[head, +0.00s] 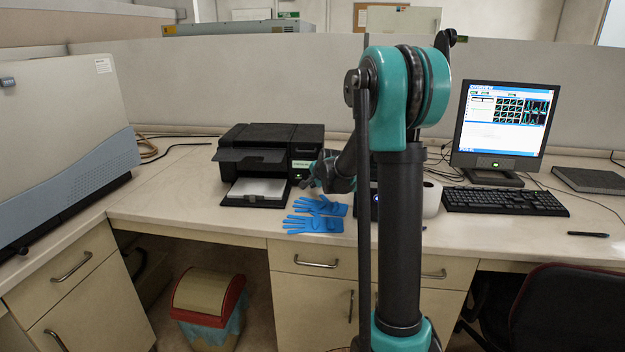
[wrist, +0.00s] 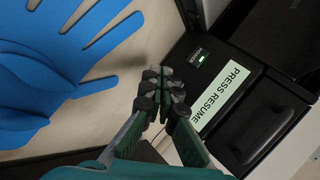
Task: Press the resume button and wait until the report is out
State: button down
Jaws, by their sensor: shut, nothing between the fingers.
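The black printer (head: 265,138) stands on the bench, with a white sheet or stack (head: 258,188) in its front tray. Its front panel has a pale "PRESS RESUME" strip (wrist: 222,95), also visible in the head view (head: 303,163). A small green light (wrist: 198,58) is lit beside small lettering. A dark rounded pad (wrist: 265,130) lies beside the strip; I cannot tell whether it is the resume button. My gripper (wrist: 163,82) is shut and empty, its tips close to the panel by the green light. Contact cannot be told.
Blue gloves (head: 315,224) lie on the bench in front of the printer. A monitor (head: 502,120) and keyboard (head: 505,201) are at right. A large grey instrument (head: 65,145) is at left. A bin (head: 208,300) stands below the bench.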

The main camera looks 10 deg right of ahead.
jog(key=shift+w+d, duration=0.2)
jog(key=shift+w, duration=0.65)
dwell(0.9)
jog(key=shift+w, duration=0.4)
jog(key=shift+w+d, duration=0.15)
jog(key=shift+w, duration=0.2)
dwell(0.6)
jog(key=shift+s, duration=0.1)
jog(key=shift+s+a, duration=0.2)
jog(key=shift+s, duration=0.5)
